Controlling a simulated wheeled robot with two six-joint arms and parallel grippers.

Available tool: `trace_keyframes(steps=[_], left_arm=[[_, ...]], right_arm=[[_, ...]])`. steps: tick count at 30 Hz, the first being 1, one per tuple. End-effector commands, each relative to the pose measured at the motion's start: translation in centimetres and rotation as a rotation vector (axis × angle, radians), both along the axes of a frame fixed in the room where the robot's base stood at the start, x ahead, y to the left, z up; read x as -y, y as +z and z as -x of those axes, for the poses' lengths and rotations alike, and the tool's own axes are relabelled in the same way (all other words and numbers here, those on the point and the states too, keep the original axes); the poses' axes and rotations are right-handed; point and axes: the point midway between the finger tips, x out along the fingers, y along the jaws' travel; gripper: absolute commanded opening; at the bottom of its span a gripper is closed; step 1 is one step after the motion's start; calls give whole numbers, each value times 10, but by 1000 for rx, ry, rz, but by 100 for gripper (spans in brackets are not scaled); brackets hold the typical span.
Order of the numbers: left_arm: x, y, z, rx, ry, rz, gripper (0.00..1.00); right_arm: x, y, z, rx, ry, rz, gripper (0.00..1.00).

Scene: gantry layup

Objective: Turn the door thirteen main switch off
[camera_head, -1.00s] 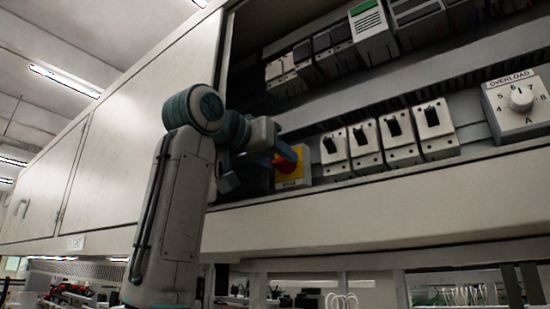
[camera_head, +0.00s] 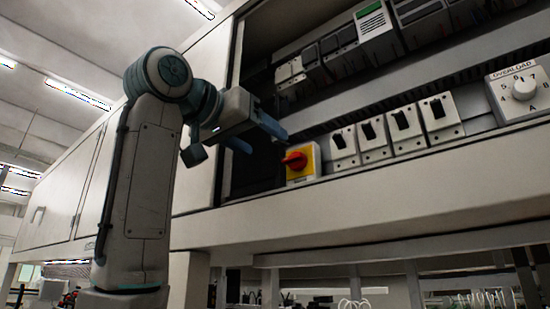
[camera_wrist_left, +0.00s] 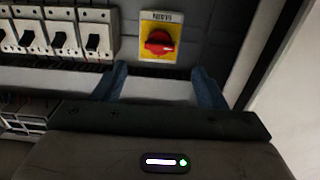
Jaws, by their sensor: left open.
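The main switch, a red rotary handle on a yellow plate (camera_head: 302,162), sits at the lower left of the open cabinet. In the left wrist view the yellow plate (camera_wrist_left: 160,37) is beyond my fingertips, with the red handle (camera_wrist_left: 159,42) lying roughly crosswise, slightly tilted; its label is too small to read surely. My left gripper (camera_head: 258,140) is open and empty, just left of and above the switch in the head view, apart from it. In the wrist view its two blue fingers (camera_wrist_left: 162,84) stand apart below the plate. My right gripper is not in view.
A row of several white toggle switches (camera_head: 405,125) stands right of the main switch. An overload dial box (camera_head: 518,91) is at the far right. Breakers (camera_head: 340,42) line the rail above. The cabinet's lower ledge (camera_head: 380,205) runs below.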

Motion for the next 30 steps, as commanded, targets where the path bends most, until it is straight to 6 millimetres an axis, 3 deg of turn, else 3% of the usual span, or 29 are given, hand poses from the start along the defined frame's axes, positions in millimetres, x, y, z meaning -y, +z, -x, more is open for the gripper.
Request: trace_keyframes(steps=[7,30], left_arm=[[-14,0,19,1,0,1,65],[-14,0,20,0,-1,0,65]], right_arm=[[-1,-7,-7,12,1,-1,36],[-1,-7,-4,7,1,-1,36]])
